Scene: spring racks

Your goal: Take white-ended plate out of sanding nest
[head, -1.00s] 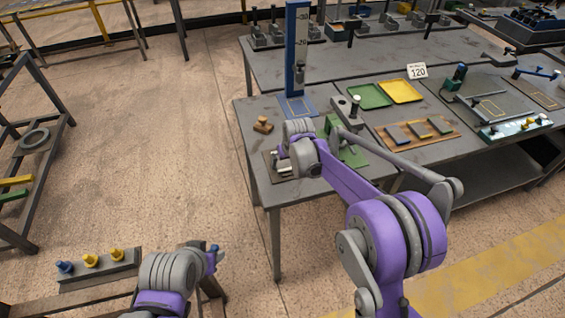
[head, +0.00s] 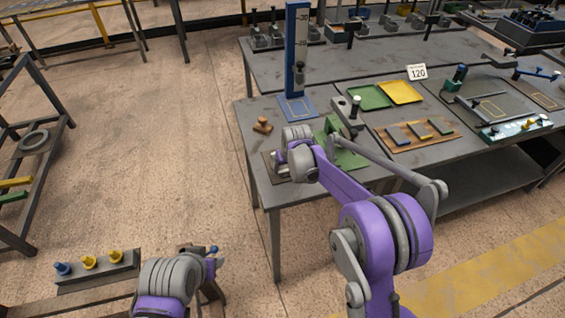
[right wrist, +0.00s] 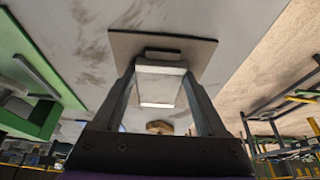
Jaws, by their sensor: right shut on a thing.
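The white-ended plate (right wrist: 160,87) sits between the two fingers of my right gripper (right wrist: 164,75) in the right wrist view. Its pale end bands show. My right gripper is shut on it, over the flat base of the sanding nest (right wrist: 200,50). I cannot tell whether the plate still touches the nest. In the head view the nest (head: 270,155) lies at the table's near left corner, and my right wrist partly hides it, the plate and the fingertips. My left gripper (head: 212,262) is low at the left, beside a bench, and its fingers are unclear.
The grey table (head: 250,140) also carries a wooden piece (head: 262,125), a blue upright gauge (head: 296,50), a green fixture (head: 345,152), green and yellow trays (head: 401,92) and a wooden rack (head: 418,134).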

